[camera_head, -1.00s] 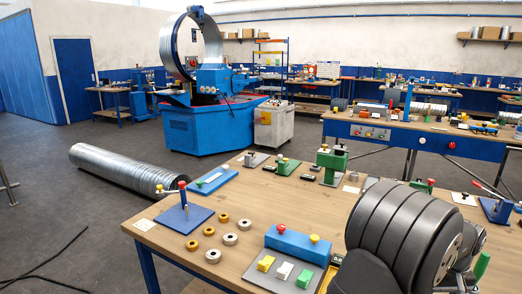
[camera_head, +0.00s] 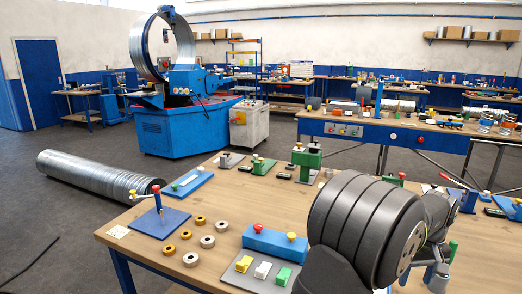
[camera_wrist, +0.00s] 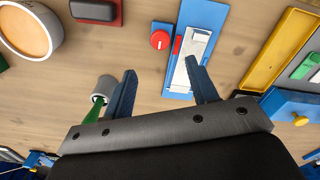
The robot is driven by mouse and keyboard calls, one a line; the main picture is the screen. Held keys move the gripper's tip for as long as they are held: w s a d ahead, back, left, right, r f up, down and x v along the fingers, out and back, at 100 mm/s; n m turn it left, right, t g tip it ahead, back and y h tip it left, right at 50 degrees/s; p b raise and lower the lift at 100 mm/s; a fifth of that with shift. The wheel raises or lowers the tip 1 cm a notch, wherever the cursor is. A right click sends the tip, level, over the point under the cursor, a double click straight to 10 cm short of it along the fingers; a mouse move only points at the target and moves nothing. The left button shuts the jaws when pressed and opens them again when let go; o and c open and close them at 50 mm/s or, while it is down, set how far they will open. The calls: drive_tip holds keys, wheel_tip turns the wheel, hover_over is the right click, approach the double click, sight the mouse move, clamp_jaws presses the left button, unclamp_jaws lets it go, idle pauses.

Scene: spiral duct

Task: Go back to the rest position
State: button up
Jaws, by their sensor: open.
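My gripper (camera_wrist: 163,82) shows in the wrist view with its two blue fingers spread apart and nothing held between them. It hangs over the wooden table (camera_wrist: 225,85). A blue plate with a white slide and a red stripe (camera_wrist: 197,45) lies beyond the right fingertip, partly covered by it. A red knob (camera_wrist: 160,40) sits beyond the gap between the fingers. A grey and green piece (camera_wrist: 103,90) is beside the left finger. In the head view my dark grey arm fills the lower right, and the fingers cannot be made out there.
In the head view, a blue block with knobs (camera_head: 275,241), several rings (camera_head: 207,241) and a blue plate with a post (camera_head: 160,222) stand on the near table left of my arm. Green fixtures (camera_head: 307,158) stand behind. A yellow tray (camera_wrist: 280,50) is right in the wrist view.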

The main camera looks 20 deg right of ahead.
wheel_tip(320, 180, down, 10)
drive_tip(key=shift+f, duration=0.15)
drive_tip(key=shift+r+m, duration=0.2)
drive_tip(key=shift+m, duration=0.6)
drive_tip(key=m, duration=1.1)
drive_tip(key=shift+m, duration=2.3)
